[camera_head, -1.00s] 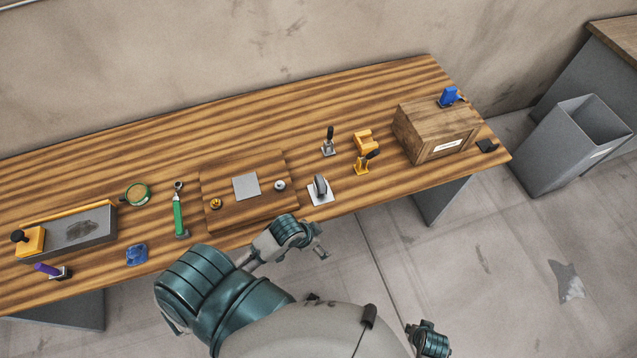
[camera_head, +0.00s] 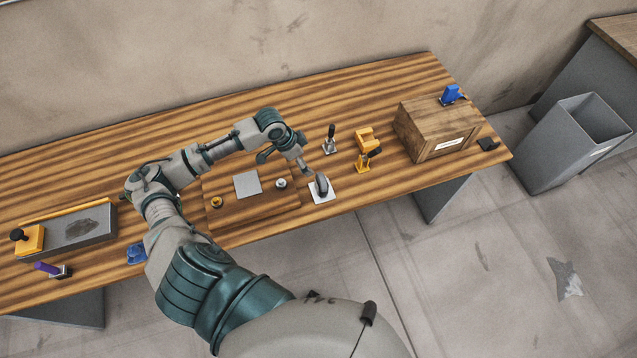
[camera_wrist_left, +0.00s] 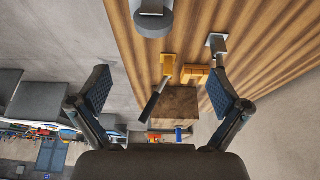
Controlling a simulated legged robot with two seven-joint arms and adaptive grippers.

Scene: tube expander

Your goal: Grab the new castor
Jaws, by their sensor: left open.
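The castor (camera_head: 321,186), a dark grey wheel on a white square plate, rests on the workbench near its front edge, just right of the wooden board. In the left wrist view the castor (camera_wrist_left: 153,14) is at the top edge, partly cut off. My left gripper (camera_head: 304,166) is just behind and left of the castor in the head view, above the bench. In its wrist view my left gripper (camera_wrist_left: 160,90) has its two fingers wide apart with nothing held between them. My right gripper is not in view.
A black-handled clamp (camera_head: 331,140) and an orange clamp (camera_head: 363,163) stand right of the castor. A wooden box (camera_head: 435,130) is farther right. The wooden board (camera_head: 265,205) carries a grey square plate (camera_head: 247,183). A grey bin (camera_head: 575,145) stands on the floor.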

